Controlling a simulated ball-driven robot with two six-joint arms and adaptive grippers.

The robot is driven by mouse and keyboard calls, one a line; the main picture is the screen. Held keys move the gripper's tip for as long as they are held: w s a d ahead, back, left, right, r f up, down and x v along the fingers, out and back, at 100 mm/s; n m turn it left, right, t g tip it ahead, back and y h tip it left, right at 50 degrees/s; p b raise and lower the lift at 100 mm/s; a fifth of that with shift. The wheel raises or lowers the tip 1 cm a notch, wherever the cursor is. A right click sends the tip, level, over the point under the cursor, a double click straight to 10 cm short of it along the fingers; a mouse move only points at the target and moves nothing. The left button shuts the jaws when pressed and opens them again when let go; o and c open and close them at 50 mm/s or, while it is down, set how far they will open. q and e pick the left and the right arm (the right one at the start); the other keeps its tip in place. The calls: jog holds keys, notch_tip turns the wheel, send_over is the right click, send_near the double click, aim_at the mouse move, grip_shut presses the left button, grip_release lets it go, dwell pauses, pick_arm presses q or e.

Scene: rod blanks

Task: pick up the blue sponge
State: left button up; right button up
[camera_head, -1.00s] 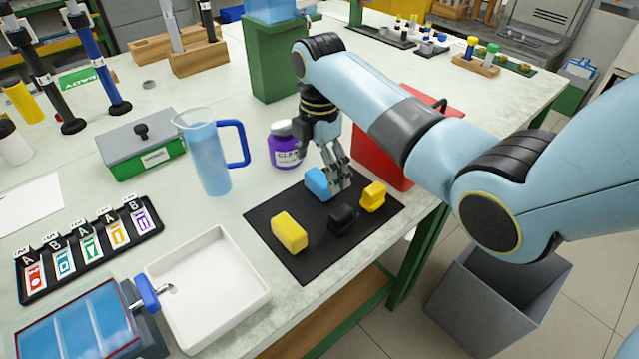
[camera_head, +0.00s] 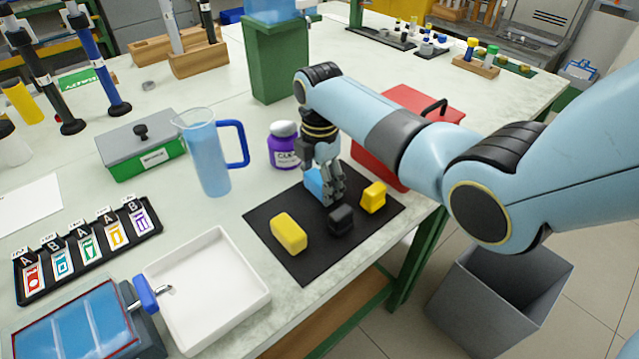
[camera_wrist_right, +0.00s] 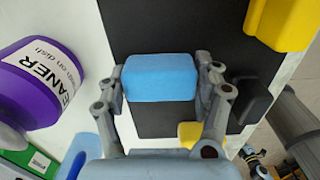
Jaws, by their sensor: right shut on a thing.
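The blue sponge (camera_head: 314,181) is a small light-blue block at the back of the black mat (camera_head: 291,265). My right gripper (camera_head: 330,198) reaches down over it and partly hides it in the head view. In the right wrist view the sponge (camera_wrist_right: 160,78) sits between the two fingers of my right gripper (camera_wrist_right: 162,84), one finger against each end. The gripper is shut on it. I cannot tell whether the sponge is clear of the mat. My left gripper is not in view.
On the mat are a yellow block (camera_head: 289,232), a black block (camera_head: 341,220) and another yellow block (camera_head: 373,197). A purple cleaner bottle (camera_head: 283,150) stands close behind. A blue pitcher (camera_head: 206,155) is to the left, a red box (camera_head: 381,155) to the right, and a white tray (camera_head: 258,303) front left.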

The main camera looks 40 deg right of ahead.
aim_at(319, 177)
dwell(0.4)
jog(key=shift+r, duration=0.6)
notch_tip(319, 177, up, 3)
jog(key=shift+w, duration=0.1)
jog(key=s+d+r, duration=0.2)
jog(key=s, duration=0.1)
jog(key=s+d+r+p, duration=0.1)
jog(key=s+d+r, duration=0.1)
jog(key=s, duration=0.1)
jog(key=s+d+r, duration=0.2)
jog(key=s, duration=0.2)
jog(key=shift+d+r, duration=0.3)
jog(key=shift+r, duration=0.1)
jog(key=shift+w, duration=0.1)
